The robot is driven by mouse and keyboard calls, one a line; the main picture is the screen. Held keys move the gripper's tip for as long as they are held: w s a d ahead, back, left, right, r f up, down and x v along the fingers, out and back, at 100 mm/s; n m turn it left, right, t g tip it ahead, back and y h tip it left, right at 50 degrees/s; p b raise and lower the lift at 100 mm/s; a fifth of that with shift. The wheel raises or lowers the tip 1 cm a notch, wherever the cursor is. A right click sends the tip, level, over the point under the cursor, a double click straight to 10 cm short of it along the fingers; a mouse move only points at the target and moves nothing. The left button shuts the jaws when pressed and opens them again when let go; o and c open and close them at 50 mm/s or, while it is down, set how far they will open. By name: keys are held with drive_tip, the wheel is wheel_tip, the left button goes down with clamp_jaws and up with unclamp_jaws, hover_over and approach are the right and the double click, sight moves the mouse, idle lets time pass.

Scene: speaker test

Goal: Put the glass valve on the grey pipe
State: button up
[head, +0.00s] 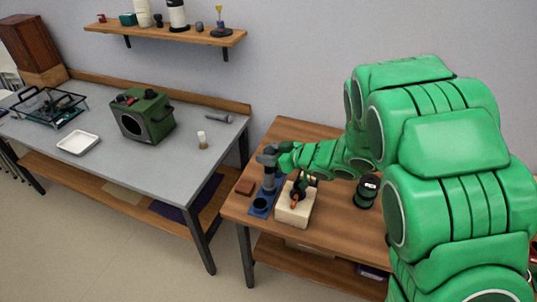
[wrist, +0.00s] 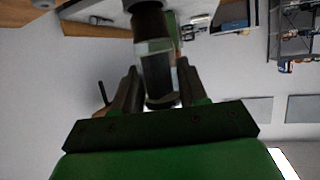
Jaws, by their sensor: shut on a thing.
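My gripper (head: 277,156) is over the blue base at the left part of the wooden table. In the wrist view my gripper (wrist: 157,92) is shut on a clear cylinder with a dark end, which looks like the glass valve (wrist: 155,66). In the head view the valve is too small and too covered by the gripper to make out. The grey pipe (head: 269,183) stands upright on the blue base, directly below the gripper. I cannot tell whether the valve touches the pipe.
A cream block (head: 293,213) with a dark and orange fitting stands close right of the pipe. The grey table (head: 180,165) holds a green box (head: 142,117) and a white tray (head: 78,143).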

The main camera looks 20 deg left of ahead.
idle(0.3)
drive_tip(key=o, duration=1.1)
drive_tip(key=shift+c, duration=0.2)
drive_tip(key=shift+r, duration=0.1)
drive_tip(key=v, duration=1.2)
drive_tip(key=shift+o, duration=0.2)
